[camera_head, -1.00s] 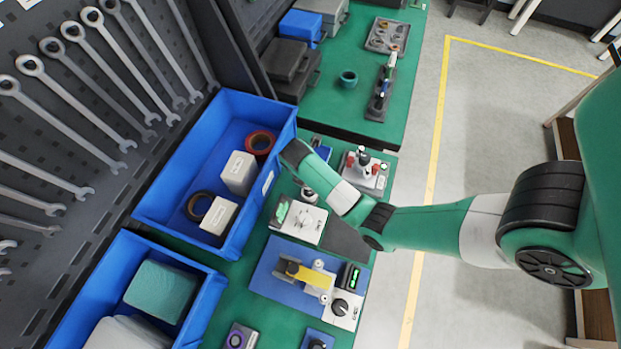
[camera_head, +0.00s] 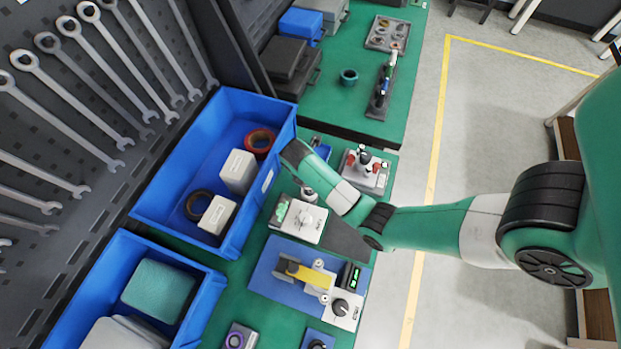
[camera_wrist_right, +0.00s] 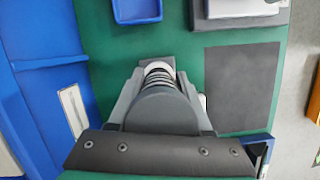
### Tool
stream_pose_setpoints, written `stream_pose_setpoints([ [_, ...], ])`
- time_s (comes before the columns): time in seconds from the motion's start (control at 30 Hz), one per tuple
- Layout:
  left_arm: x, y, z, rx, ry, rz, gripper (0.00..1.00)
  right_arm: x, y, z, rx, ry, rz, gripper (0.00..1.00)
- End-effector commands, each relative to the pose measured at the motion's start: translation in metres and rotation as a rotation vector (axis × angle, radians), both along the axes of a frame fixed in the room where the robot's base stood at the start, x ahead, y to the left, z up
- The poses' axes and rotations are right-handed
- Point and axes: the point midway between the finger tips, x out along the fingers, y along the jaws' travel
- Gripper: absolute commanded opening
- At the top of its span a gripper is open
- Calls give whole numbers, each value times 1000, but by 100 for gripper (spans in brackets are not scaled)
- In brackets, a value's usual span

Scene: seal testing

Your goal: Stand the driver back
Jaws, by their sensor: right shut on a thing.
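My right gripper (camera_wrist_right: 158,95) is low over the green bench in the right wrist view. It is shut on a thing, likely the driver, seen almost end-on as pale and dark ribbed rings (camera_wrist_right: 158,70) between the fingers. Most of it is hidden by the gripper's own body, so I cannot tell its tilt or whether it touches a stand. In the head view my right arm reaches in from the right and covers most of the gripper. A small grey part shows below the wrist, beside the blue bin. My left gripper is not in view.
A blue bin (camera_head: 262,192) with boxes and rings stands left of the wrist. A red-knobbed fixture (camera_head: 368,172) stands to its right, and a white-topped device (camera_head: 300,221) is just below. A dark mat (camera_wrist_right: 232,88) lies bare right of the gripper. A small blue tray (camera_wrist_right: 137,10) is ahead.

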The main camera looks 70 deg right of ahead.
Motion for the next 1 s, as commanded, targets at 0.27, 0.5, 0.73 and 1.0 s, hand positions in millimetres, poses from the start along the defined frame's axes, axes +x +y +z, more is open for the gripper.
stream_pose_setpoints([
  [0.27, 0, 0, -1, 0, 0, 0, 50, 0, 0, -1, -1, -2, 0, 0],
  [0.5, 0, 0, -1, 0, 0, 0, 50, 0, 0, -1, -1, -1, 0, 78],
  [0.73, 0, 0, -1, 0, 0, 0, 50, 0, 0, -1, 0, -1, 0, 84],
  [1.0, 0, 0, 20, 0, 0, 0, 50, 0, 0, 19, 0, 0, 0, 84],
])
